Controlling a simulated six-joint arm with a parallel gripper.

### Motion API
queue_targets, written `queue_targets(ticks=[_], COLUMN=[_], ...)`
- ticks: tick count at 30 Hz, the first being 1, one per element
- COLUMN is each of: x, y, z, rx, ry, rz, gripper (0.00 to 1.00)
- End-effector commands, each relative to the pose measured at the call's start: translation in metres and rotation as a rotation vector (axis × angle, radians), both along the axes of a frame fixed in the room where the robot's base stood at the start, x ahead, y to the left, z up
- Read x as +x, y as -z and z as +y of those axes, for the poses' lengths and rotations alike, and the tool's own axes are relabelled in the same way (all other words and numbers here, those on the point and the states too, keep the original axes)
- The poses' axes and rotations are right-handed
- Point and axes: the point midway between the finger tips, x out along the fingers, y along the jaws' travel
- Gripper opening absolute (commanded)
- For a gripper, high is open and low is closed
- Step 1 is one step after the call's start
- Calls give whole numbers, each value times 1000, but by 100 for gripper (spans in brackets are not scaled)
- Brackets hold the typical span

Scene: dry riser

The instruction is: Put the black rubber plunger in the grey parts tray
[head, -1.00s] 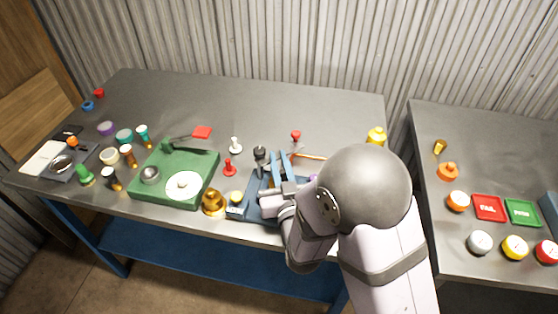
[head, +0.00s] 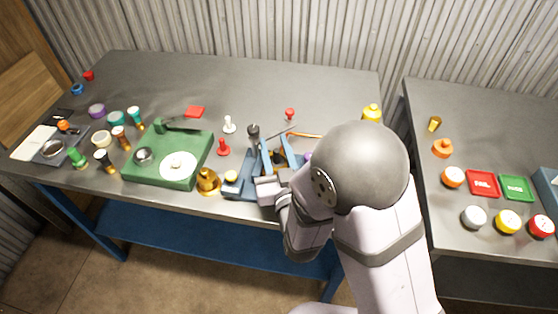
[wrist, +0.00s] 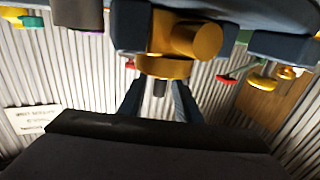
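The black rubber plunger (head: 254,132) stands upright on the bench, just left of my gripper (head: 275,150) in the head view. The gripper's two blue fingers are apart.
A blue fixture (head: 240,188) and a brass bell-shaped part (head: 207,181) sit near the front edge. A green scale-like base (head: 140,172) lies between here and the tray. White (head: 229,125) and red (head: 223,147) plungers stand close by.

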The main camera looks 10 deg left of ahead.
Motion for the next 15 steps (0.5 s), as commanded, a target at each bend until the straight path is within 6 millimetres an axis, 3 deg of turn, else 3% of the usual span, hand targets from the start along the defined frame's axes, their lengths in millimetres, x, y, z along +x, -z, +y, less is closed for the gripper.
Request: queue_targets(ticks=[15], x=[-29], y=[-3], z=[-12], rx=[-5], ry=[0], rz=[6], gripper=[30])
